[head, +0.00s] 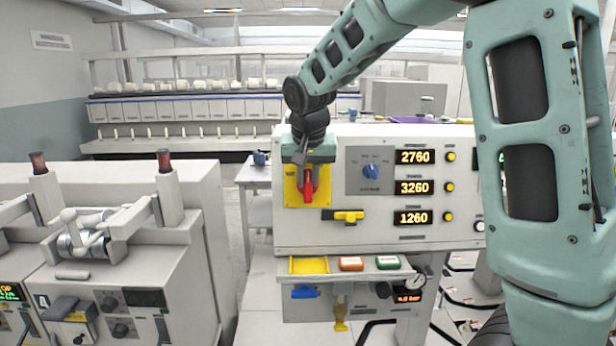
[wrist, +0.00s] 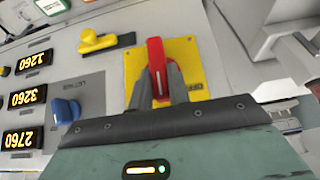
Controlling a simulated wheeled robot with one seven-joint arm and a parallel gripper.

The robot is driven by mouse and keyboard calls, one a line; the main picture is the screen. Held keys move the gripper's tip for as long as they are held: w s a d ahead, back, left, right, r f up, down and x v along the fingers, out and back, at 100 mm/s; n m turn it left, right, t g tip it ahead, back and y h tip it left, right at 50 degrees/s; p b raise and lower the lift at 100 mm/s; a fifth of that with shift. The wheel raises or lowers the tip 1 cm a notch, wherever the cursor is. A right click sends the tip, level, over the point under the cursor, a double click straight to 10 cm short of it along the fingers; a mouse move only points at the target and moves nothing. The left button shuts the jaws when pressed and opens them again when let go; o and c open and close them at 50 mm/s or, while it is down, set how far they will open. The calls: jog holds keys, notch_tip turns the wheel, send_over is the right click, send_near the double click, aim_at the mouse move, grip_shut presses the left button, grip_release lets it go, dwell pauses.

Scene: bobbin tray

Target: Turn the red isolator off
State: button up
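The red isolator (head: 307,186) is a red handle on a yellow plate (head: 291,190) at the left of the grey control panel. The handle stands about upright in the head view. My gripper (head: 304,163) reaches it from above. In the wrist view, the dark fingers of my gripper (wrist: 160,83) lie on both sides of the red isolator (wrist: 155,55), close against it, and look shut on it. The handle's outer end shows beyond the fingertips.
A blue knob (head: 370,171) and several lit displays sit right of the isolator. A yellow handle (head: 344,216) is just below. A machine with bobbins (head: 165,162) stands at left.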

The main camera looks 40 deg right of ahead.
grip_shut()
jog(key=h, duration=0.1)
jog(key=n+g, duration=0.1)
jog(key=h, duration=0.1)
jog(key=shift+w+a+f+n+g+h, duration=0.15)
jog(key=shift+w+a+n+g+h, duration=0.15)
jog(key=shift+a+n+g, duration=0.1)
jog(key=shift+w+a+f+n+g+h+b, duration=0.1)
jog(key=shift+a+f+n+g+h+b, duration=0.2)
jog(key=shift+n+h+b, duration=0.85)
jog(key=shift+s+a+f+n+g+h+b, duration=0.15)
jog(key=shift+a+f+n+h+b, duration=0.15)
jog(key=shift+n+h, duration=1.7)
jog(key=shift+w+a+f+n+g+h+b, duration=0.15)
jog(key=shift+f+n+g+h+b, duration=0.35)
jog(key=shift+h, duration=1.95)
jog(key=shift+r+n+t, duration=0.1)
jog(key=shift+n+t, duration=0.15)
